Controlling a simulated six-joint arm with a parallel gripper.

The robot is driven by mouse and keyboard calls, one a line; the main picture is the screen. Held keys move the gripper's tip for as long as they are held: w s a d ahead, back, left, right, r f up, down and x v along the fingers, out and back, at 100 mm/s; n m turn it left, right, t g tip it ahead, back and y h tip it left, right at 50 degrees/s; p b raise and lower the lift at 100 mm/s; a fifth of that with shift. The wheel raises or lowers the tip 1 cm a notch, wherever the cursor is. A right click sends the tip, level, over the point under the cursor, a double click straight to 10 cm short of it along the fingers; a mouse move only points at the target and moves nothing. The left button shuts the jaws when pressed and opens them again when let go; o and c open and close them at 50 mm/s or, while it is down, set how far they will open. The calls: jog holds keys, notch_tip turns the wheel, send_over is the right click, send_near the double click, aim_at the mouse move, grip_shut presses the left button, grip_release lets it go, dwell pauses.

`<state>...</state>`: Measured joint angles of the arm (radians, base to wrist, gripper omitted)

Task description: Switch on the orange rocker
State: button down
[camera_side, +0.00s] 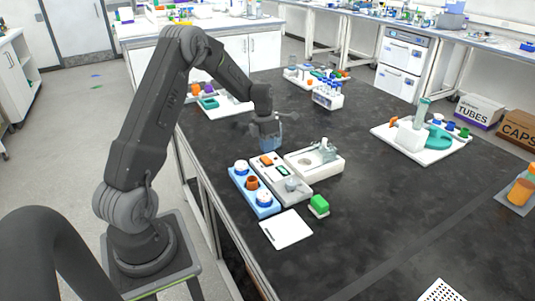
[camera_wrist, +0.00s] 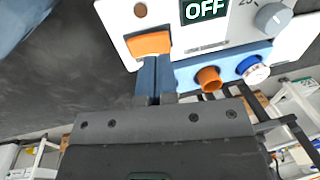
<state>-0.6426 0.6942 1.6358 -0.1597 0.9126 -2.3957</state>
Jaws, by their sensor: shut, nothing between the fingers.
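The orange rocker (camera_wrist: 148,43) sits on a white panel (camera_wrist: 120,18) in the wrist view. A dark display (camera_wrist: 205,10) beside it reads OFF. A grey knob (camera_wrist: 272,18) is at the panel's right. In the side view the rocker (camera_side: 266,161) is at the back end of the white unit, with its display (camera_side: 283,171) and knob (camera_side: 291,186) nearer the front. My gripper (camera_wrist: 157,62) is shut and empty, its blue fingertips at the rocker's lower edge in the wrist view. I cannot tell whether they touch it. In the side view my gripper (camera_side: 267,146) is just above the rocker end.
A blue block (camera_side: 235,181) with an orange cup (camera_side: 252,183) and blue-white caps stands left of the unit. A white box with a grey fitting (camera_side: 325,153) stands right.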

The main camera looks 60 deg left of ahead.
aim_at(266, 159)
jog(key=shift+d+f, duration=0.2)
jog(key=shift+f, duration=1.25)
jog(key=shift+d+f, duration=0.25)
jog(key=shift+f, duration=0.15)
jog(key=shift+s+a, duration=0.1)
jog(key=shift+a+r, duration=0.1)
jog(key=shift+a, duration=0.7)
